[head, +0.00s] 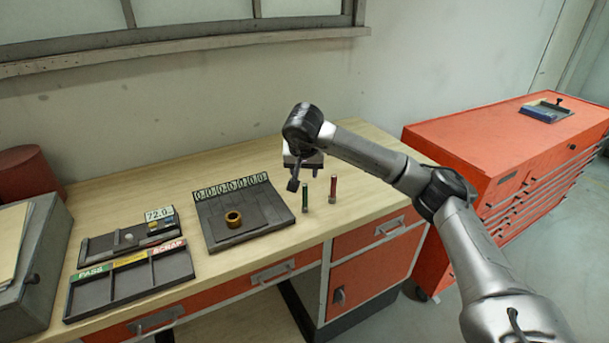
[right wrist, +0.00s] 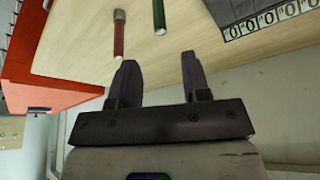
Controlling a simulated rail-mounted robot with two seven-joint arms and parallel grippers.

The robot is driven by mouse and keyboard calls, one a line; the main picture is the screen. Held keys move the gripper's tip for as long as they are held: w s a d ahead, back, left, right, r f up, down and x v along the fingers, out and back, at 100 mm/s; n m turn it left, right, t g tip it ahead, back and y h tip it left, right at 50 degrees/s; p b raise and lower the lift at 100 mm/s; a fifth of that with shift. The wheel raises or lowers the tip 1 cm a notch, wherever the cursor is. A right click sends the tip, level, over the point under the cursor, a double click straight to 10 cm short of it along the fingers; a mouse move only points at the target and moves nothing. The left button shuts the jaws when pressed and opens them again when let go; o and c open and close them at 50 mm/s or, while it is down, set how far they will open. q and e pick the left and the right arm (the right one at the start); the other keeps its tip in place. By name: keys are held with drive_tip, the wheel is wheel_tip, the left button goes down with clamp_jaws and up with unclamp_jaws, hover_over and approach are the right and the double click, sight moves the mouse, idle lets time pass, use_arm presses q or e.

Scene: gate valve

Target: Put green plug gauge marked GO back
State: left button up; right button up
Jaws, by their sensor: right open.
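The green plug gauge (head: 305,198) stands upright on the wooden bench, just right of the grey tray with the number strip. It also shows at the top edge of the right wrist view (right wrist: 159,14), partly cut off. A red plug gauge (head: 333,188) stands upright to its right; it is also in the right wrist view (right wrist: 120,36). Any marking on them is too small to read. My right gripper (head: 300,180) is above and just behind the gauges; its two fingers (right wrist: 157,76) are apart with nothing between them. My left gripper is not in view.
The grey tray (head: 262,196) holds a brass ring (head: 233,219). A sorting tray (head: 126,285) marked PASS and SCRAP and a gauge block holder (head: 125,240) lie left. A red drawer cabinet (head: 500,150) stands right, with a small blue tray (head: 546,111) on top. Bench right of the gauges is clear.

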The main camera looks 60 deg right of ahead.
drive_tip(key=shift+v, duration=0.85)
